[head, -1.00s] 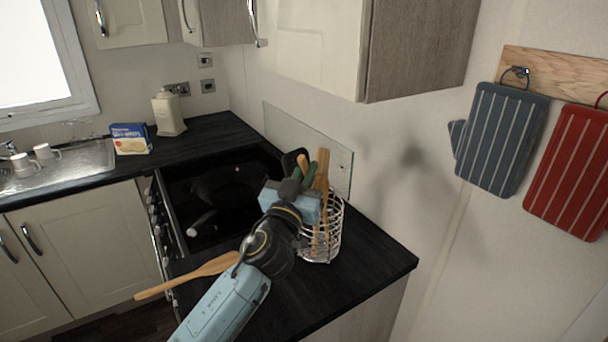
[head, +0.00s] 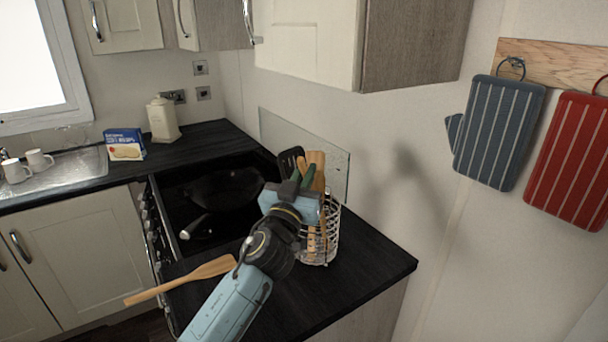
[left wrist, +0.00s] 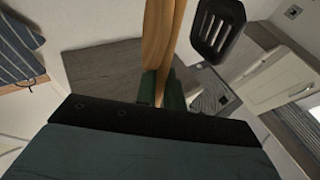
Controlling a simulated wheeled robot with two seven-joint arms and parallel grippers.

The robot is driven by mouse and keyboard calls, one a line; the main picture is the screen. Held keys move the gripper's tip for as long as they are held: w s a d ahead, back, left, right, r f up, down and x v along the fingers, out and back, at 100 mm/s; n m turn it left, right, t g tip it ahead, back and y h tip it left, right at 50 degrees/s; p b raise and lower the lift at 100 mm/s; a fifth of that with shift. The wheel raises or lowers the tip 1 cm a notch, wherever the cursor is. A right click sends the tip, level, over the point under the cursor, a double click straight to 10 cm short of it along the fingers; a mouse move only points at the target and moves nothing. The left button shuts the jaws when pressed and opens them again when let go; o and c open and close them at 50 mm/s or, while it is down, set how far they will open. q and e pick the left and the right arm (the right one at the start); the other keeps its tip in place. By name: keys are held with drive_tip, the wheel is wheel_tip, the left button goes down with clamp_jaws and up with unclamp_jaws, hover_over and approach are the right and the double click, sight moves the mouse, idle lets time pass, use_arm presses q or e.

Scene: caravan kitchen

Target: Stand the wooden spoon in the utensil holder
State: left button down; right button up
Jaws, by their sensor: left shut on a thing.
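The utensil holder (head: 331,232), a round white wire basket, stands on the dark worktop. My left gripper (head: 308,177) is at its top, its green fingertips shut on an upright wooden utensil (left wrist: 160,45). The utensil's ends are hidden, so I cannot tell whether it is the spoon. Another wooden utensil (head: 316,163) and a black slotted turner (head: 290,160) stand close by in the holder. My right gripper is out of view.
A dark pan (head: 225,186) sits on the hob to the left. A glass panel (head: 300,140) and the wall are behind the holder. A wall cupboard (head: 415,45) hangs above. The worktop's right front part is clear.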

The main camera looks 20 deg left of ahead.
use_arm(q)
drive_tip(key=c, duration=1.4)
unclamp_jaws()
drive_tip(key=shift+f, duration=0.75)
drive_tip(key=shift+c, duration=0.2)
drive_tip(key=r+b+v, duration=0.1)
drive_tip(key=b+v, duration=0.1)
drive_tip(key=v, duration=1.1)
drive_tip(key=shift+s+r, duration=0.2)
